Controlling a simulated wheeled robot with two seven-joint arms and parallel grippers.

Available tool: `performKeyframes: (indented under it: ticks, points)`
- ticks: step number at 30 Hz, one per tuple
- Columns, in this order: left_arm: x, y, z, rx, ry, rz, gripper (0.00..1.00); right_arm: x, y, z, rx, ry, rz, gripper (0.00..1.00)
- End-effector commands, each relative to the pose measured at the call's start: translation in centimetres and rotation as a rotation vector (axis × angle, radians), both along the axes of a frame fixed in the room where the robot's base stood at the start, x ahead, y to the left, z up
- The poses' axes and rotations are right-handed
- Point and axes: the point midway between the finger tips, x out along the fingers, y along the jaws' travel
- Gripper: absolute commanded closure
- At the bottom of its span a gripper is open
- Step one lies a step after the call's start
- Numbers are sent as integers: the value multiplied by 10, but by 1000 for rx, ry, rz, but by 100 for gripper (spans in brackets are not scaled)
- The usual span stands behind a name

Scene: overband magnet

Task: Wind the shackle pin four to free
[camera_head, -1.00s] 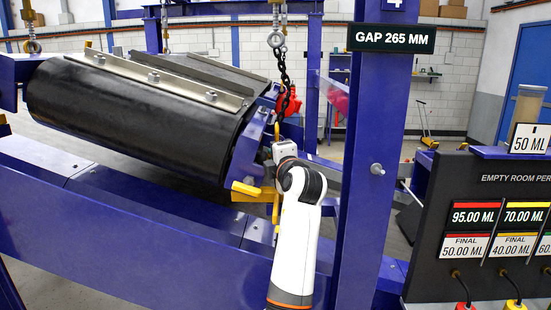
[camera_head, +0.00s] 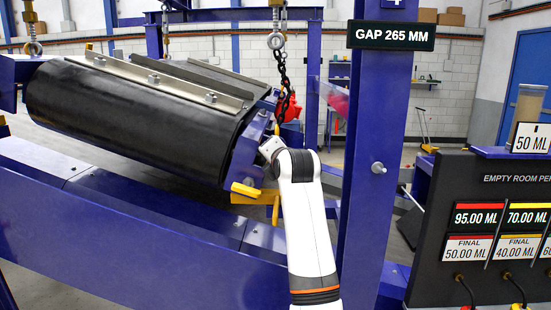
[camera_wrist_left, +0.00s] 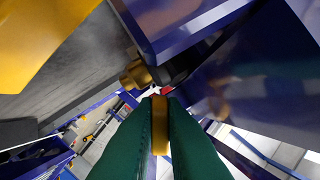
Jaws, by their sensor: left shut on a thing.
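My left gripper (camera_wrist_left: 160,100) shows in the left wrist view with its two green fingers shut on a narrow yellow-gold bar (camera_wrist_left: 159,128). A brass pin end (camera_wrist_left: 135,75) sticks out beside a dark fitting (camera_wrist_left: 172,68), just beyond the fingertips. I cannot tell how the bar joins that pin. In the head view my white left arm reaches the right end of the black magnet drum (camera_head: 130,115), and its wrist hides the fingers and the held part. A dark chain (camera_head: 283,70) hangs from an eye bolt (camera_head: 276,40) above that spot. My right gripper is not in view.
A blue frame post (camera_head: 375,150) stands close right of my arm, with a sign reading "GAP 265 MM" (camera_head: 391,36). A blue beam (camera_head: 130,235) runs below the drum. A black panel (camera_head: 490,225) with readings is at the right. Yellow blocks (camera_head: 246,190) sit at the drum's end.

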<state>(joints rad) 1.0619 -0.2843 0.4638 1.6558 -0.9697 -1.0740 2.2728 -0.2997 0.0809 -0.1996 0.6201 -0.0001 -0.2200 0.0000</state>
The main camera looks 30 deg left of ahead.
Motion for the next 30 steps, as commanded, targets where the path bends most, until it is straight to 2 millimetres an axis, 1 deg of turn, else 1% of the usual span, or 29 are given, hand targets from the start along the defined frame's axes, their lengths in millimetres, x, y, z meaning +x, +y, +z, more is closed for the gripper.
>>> performKeyframes:
  ticks: [1,3,7,17,24,29,30]
  points:
    - [0,-1,2,-80,-44,-3,100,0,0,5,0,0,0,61]
    - [0,-1,1,-153,-86,-2,100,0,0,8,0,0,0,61]
    - [0,0,-1,-211,-122,-2,100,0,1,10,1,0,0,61]
    - [0,0,0,-229,-134,-2,100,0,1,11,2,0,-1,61]
    - [0,-1,2,-412,-245,-2,100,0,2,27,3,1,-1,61]
    - [-1,-1,2,-528,-320,-2,100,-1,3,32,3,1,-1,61]
    - [0,-1,0,-529,-321,-2,85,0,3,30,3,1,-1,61]
